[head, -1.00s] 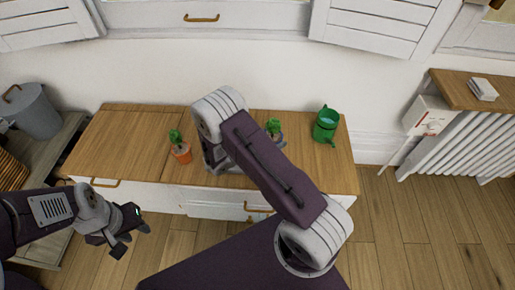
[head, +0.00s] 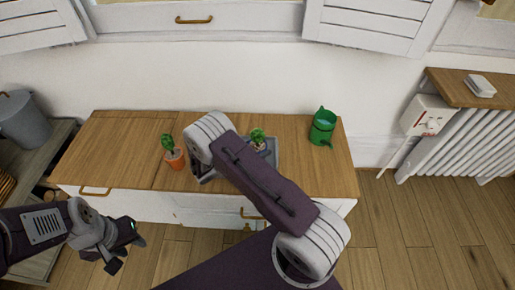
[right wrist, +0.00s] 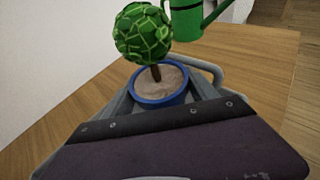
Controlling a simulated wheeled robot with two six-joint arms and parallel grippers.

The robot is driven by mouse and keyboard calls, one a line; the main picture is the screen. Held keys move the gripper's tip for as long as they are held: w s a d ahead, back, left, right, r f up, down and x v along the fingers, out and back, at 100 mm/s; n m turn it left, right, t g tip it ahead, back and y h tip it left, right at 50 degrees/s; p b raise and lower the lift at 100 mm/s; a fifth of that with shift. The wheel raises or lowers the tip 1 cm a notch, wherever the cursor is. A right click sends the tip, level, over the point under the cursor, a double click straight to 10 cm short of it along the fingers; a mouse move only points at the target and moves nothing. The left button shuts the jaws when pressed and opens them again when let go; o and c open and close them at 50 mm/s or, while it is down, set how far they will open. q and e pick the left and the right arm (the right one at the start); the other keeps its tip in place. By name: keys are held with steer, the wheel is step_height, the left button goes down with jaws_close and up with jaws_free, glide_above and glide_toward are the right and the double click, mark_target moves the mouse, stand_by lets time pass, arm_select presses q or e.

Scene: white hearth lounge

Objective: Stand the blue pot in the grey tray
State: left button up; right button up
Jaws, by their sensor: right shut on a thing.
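The blue pot (right wrist: 160,88), with soil and a round green plant (right wrist: 143,33), is between the fingers of my right gripper (right wrist: 160,100) in the right wrist view. That gripper is shut on it. The pot looks upright. The grey tray (head: 272,152) shows around the pot in the head view, partly hidden by my right arm; its rim also shows behind the pot in the right wrist view (right wrist: 207,72). The pot is over or in the tray; I cannot tell whether its base touches. My left gripper (head: 126,251) is open and empty, in front of the cabinet.
An orange pot (head: 175,160) with a plant stands left of the tray on the wooden cabinet top (head: 115,145). A green watering can (head: 322,128) stands to the right. The cabinet's right front corner is clear. A grey bucket (head: 24,120) is at far left.

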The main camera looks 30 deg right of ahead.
steer(key=o, duration=1.9)
steer(key=shift+f, duration=0.1)
steer(key=shift+a+r+p, duration=0.2)
steer(key=shift+r+p, duration=0.1)
steer(key=p+v, duration=0.3)
steer(key=v, duration=0.8)
steer(key=s+r+m+y, duration=0.2)
steer(key=s+m+y, duration=0.2)
steer(key=m, duration=0.3)
steer(key=s+r+m+g+y, duration=0.1)
steer(key=s+r+m+y, duration=0.2)
steer(key=s+m+y, duration=0.2)
steer(key=s+a+r+m+g+y, duration=0.1)
steer(key=s+r+m+y, duration=0.2)
steer(key=s+m, duration=0.3)
steer(key=shift+s+r+m+y, duration=0.1)
steer(key=shift+s+m+y, duration=0.1)
steer(key=shift+m+y, duration=0.4)
steer(key=shift+s+r+m+y, duration=0.15)
steer(key=shift+m+y, duration=0.15)
steer(key=shift+m, duration=0.6)
